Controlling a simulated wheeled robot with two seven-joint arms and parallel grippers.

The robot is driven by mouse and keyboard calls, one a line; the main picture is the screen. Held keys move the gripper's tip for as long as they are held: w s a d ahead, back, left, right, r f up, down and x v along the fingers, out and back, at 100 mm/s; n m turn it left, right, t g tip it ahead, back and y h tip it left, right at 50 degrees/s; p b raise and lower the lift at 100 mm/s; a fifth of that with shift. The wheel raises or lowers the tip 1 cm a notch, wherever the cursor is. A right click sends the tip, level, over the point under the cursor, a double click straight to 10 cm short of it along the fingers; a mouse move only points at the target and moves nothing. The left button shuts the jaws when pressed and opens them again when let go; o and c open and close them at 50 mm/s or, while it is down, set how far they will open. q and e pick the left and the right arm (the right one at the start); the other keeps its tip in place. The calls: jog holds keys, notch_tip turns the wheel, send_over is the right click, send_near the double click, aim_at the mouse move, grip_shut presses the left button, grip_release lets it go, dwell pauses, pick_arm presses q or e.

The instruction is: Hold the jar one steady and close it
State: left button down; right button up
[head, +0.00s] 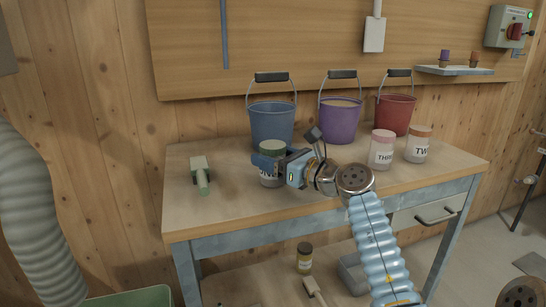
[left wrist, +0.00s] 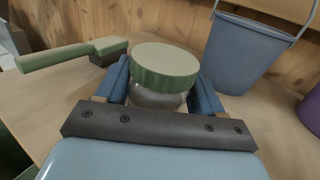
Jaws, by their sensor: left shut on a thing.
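My left gripper (head: 268,163) is shut around the jar's upper part from the right, just below the lid. In the left wrist view the green lid (left wrist: 165,66) rests above the clear jar neck (left wrist: 155,97), between the blue fingers of my left gripper (left wrist: 162,88). My right gripper is not in view.
A green-handled brush (head: 201,175) lies left of the jar on the workbench (head: 225,215). Blue (head: 272,124), purple (head: 340,120) and red (head: 396,115) buckets stand behind. Jar three (head: 381,152) and jar two (head: 417,147) stand right, both lidded. Bench space left of the jar is mostly clear.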

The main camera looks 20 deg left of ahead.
pick_arm(q)
jog(key=shift+c, duration=0.7)
grip_release()
jog(key=shift+f, duration=0.1)
jog(key=shift+d, duration=0.15)
jog(key=v, duration=1.1)
jog(key=shift+s+d+b, duration=0.2)
jog(key=shift+d+b, duration=0.1)
jog(key=shift+d, duration=0.05)
